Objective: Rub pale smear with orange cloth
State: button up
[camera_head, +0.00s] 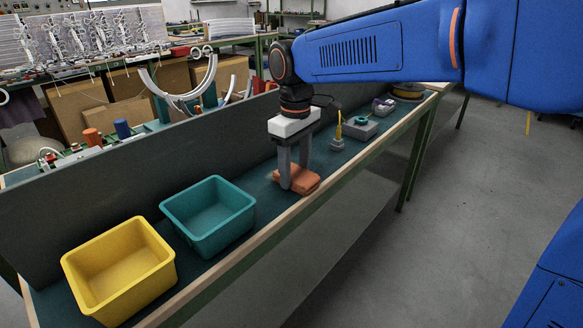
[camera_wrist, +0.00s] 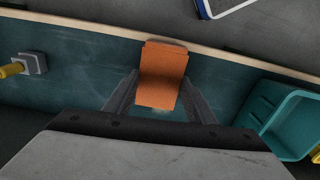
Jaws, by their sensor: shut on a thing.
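The orange cloth (camera_head: 297,180) is a folded pad low at the bench top, in the middle of the head view. My gripper (camera_head: 292,180) points down and is shut on it. In the wrist view the orange cloth (camera_wrist: 163,75) sits between the two fingers of my gripper (camera_wrist: 160,95). A faint pale patch, perhaps the pale smear (camera_wrist: 160,110), shows on the dark green bench top at the cloth's lower edge. The rest of it may be hidden under the cloth. I cannot tell whether the cloth is pressed on the surface.
A teal bin (camera_head: 208,216) and a yellow bin (camera_head: 118,270) stand left of the cloth. A yellow-handled tool on a grey base (camera_head: 337,143) and a grey box (camera_head: 361,128) stand to the right. A dark panel (camera_head: 120,190) runs behind; a wooden edge (camera_head: 262,236) borders the front.

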aim_at(307, 179)
jog(key=shift+s+d, duration=1.2)
jog(key=shift+d, duration=0.3)
jog(key=shift+r, duration=0.1)
jog(key=shift+r, duration=2.95)
jog(key=shift+r, duration=1.5)
